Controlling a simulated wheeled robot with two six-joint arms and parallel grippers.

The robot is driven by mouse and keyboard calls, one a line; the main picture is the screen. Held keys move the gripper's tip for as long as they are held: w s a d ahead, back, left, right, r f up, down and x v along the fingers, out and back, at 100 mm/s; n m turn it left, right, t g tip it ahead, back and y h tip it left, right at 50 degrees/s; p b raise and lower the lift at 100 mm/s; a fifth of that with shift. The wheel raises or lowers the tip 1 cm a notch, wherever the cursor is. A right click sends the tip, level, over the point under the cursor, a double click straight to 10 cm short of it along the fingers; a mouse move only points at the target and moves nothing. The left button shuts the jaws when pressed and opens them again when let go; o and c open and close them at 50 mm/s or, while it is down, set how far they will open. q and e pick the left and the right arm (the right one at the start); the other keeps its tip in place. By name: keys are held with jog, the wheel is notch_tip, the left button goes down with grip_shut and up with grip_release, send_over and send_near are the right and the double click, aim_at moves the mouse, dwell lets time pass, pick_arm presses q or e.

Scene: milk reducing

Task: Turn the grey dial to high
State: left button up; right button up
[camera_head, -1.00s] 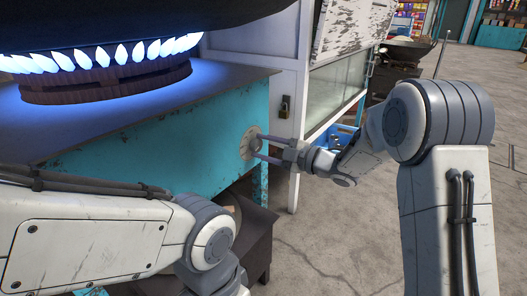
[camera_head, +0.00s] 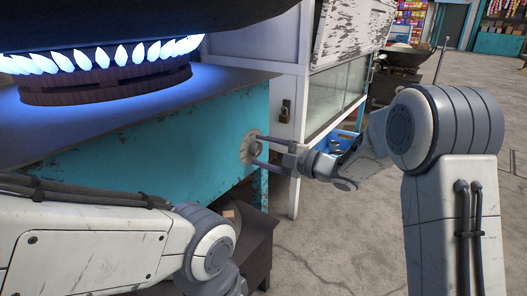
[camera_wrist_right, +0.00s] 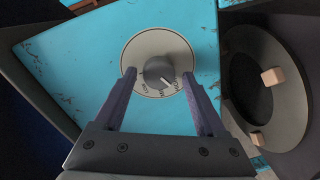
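The grey dial (camera_wrist_right: 159,72) sits on a round pale plate (camera_wrist_right: 137,51) on the turquoise stove front. In the right wrist view, its white mark points to the lower right, near the lettering along the plate's lower edge. The letters are small, and I cannot read them surely. My right gripper (camera_wrist_right: 160,76) is open, with one finger on each side of the dial and gaps to the knob visible. In the head view, my right gripper (camera_head: 256,150) reaches the plate (camera_head: 249,148) from the right. My left arm crosses the lower left; its gripper is out of view.
A lit burner (camera_head: 105,82) with blue flames stands on the turquoise stove (camera_head: 150,150), under a large dark pan (camera_head: 130,22). A white-framed cabinet with a padlock (camera_head: 285,110) is behind the dial. A blue crate (camera_head: 335,140) lies beyond my right forearm.

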jog(key=shift+d+r, duration=0.1)
jog(key=shift+s+d, duration=0.15)
jog(key=shift+d, duration=0.1)
jog(key=p+v, duration=0.4)
jog(key=v, duration=0.5)
jog(key=shift+s+d, duration=0.3)
